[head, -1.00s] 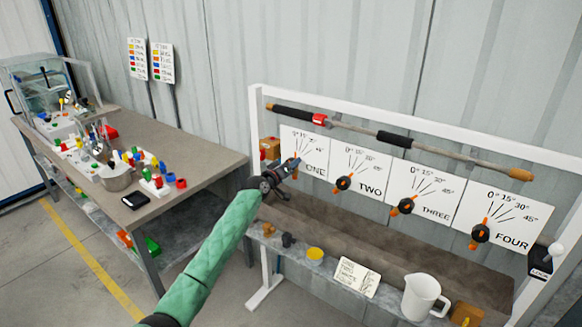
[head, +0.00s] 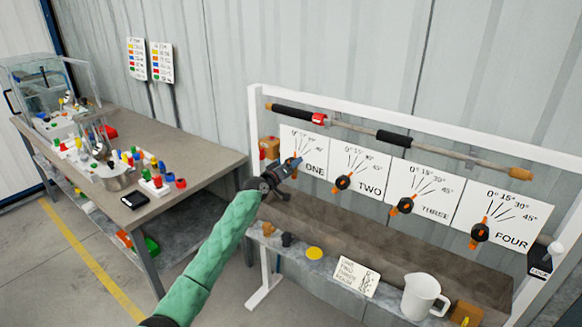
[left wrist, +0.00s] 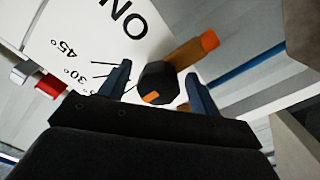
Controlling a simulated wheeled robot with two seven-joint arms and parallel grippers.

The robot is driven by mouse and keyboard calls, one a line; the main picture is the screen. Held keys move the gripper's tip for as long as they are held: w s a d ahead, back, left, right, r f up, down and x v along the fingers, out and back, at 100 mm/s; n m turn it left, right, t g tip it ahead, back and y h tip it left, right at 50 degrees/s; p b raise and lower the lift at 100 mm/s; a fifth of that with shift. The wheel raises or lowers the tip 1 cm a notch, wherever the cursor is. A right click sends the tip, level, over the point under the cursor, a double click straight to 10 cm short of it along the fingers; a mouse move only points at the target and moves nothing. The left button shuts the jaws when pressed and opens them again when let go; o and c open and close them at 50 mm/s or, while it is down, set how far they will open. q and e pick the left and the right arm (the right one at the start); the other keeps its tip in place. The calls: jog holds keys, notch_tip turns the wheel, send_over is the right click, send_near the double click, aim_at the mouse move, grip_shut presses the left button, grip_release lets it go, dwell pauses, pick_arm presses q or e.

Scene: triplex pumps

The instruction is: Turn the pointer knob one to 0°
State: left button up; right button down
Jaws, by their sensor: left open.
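Pointer knob one is a dark hub (left wrist: 157,80) with a long orange arm (left wrist: 195,50) and a small orange mark on its front. In the left wrist view the long arm extends away from the 30° and 45° marks. My left gripper (head: 293,163) is at the panel marked ONE (head: 314,168). In the left wrist view its two dark fingers stand open on either side of the hub, with gaps visible. The gripper covers most of the knob in the head view. My right gripper is out of view.
Panels TWO (head: 370,190), THREE (head: 436,213) and FOUR (head: 511,242), each with an orange and black knob, continue to the right. A bar (head: 355,130) runs above them. A shelf below holds a white jug (head: 421,296) and a note card (head: 346,274).

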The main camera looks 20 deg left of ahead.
pick_arm(q)
jog(key=b+v, duration=0.2)
jog(key=v, duration=0.5)
jog(key=shift+s, duration=0.2)
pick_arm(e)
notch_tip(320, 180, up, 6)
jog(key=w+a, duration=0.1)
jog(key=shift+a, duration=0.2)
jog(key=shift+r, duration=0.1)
